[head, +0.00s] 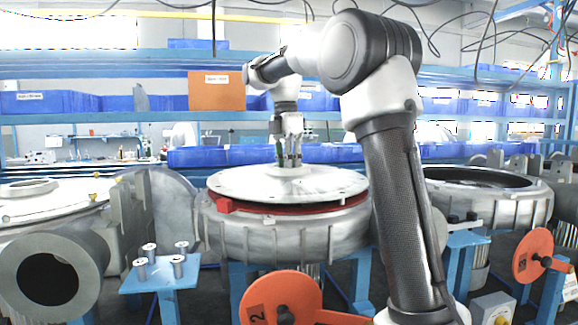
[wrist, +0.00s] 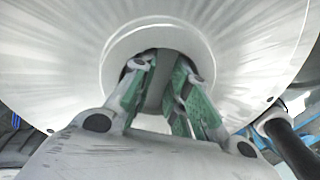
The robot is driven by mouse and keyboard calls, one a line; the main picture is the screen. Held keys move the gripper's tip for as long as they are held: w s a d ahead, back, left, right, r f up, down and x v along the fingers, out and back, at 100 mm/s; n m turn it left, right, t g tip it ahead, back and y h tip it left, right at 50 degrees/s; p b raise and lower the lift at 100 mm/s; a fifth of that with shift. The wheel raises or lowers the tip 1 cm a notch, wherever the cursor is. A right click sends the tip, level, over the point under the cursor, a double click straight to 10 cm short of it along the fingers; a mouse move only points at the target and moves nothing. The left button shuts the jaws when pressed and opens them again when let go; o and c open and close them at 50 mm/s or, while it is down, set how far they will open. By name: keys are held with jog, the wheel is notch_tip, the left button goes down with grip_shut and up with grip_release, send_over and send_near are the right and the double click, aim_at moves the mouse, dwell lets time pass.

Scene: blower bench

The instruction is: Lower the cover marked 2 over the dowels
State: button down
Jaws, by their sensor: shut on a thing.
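The pale round metal cover (head: 240,183) lies over the middle blower housing (head: 285,232), with a red band (head: 320,207) showing between them. Whether the cover rests on the band or hangs just above it, I cannot tell. I see no dowels; the cover hides the housing top. My gripper (head: 290,162) points down at the cover's centre and is shut on its central boss. In the wrist view the cover (wrist: 245,45) fills the upper part, and my gripper's green-padded fingers (wrist: 165,95) are at the boss. An orange disc marked 2 (head: 262,300) stands in front of this housing.
A small blue stand (head: 155,280) with several metal pins is at the left, near a grey housing with a wide pipe (head: 85,270). Another open housing (head: 480,195) and an orange disc (head: 533,255) are at the right. Blue bins (head: 230,155) line the back.

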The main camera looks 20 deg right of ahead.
jog(key=shift+f, duration=0.65)
dwell(1.9)
jog(key=c, duration=1.3)
grip_release()
jog(key=shift+f, duration=0.1)
notch_tip(320, 180, up, 12)
jog(key=w, duration=0.1)
jog(key=shift+w+a, duration=0.15)
